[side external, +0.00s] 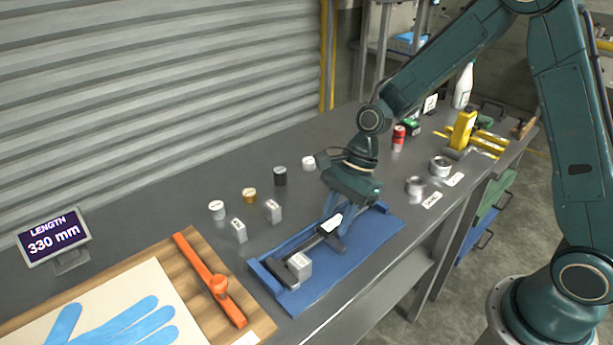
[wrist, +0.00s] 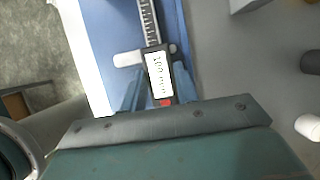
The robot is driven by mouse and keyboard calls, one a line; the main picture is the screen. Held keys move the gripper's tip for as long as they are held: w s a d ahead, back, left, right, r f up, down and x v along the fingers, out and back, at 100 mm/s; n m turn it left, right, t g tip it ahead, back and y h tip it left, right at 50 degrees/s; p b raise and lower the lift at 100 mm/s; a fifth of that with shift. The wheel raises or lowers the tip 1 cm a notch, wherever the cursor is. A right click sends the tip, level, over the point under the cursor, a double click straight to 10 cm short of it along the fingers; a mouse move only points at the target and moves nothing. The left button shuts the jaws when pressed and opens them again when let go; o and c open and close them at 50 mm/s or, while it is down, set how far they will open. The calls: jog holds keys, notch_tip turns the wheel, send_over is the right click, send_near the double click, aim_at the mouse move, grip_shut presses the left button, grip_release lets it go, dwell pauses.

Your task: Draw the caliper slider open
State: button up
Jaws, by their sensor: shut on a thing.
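The caliper (side external: 311,243) lies in a blue tray (side external: 385,236), its dark beam running from the near left end toward my gripper. Its slider (side external: 333,223) carries a white display; in the wrist view the slider (wrist: 158,77) shows the display and a red button, with the graduated beam (wrist: 149,22) beyond. The display digits are too small to read surely. My gripper (side external: 335,210) points down over the slider and is shut on it, a finger on each side in the wrist view (wrist: 158,92). A grey metal block (side external: 299,266) sits at the caliper's near left end.
An orange bar (side external: 208,277) lies on a wooden board with a blue glove (side external: 120,325), left of the tray. Several small cylinders and blocks stand behind the tray. A sign (side external: 54,238) reads LENGTH 330 mm. Metal rings (side external: 440,167) stand to the right.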

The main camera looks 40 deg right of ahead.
jog(key=o, duration=1)
jog(key=shift+o, duration=0.4)
jog(key=shift+w, duration=0.1)
jog(key=shift+r, duration=0.1)
jog(key=shift+w+d+r, duration=0.15)
jog(key=shift+d+r, duration=0.1)
jog(key=shift+r, duration=0.25)
jog(key=v, duration=1.2)
jog(key=shift+s+d+r, duration=0.15)
jog(key=shift+s+r, duration=0.1)
jog(key=shift+s, duration=0.1)
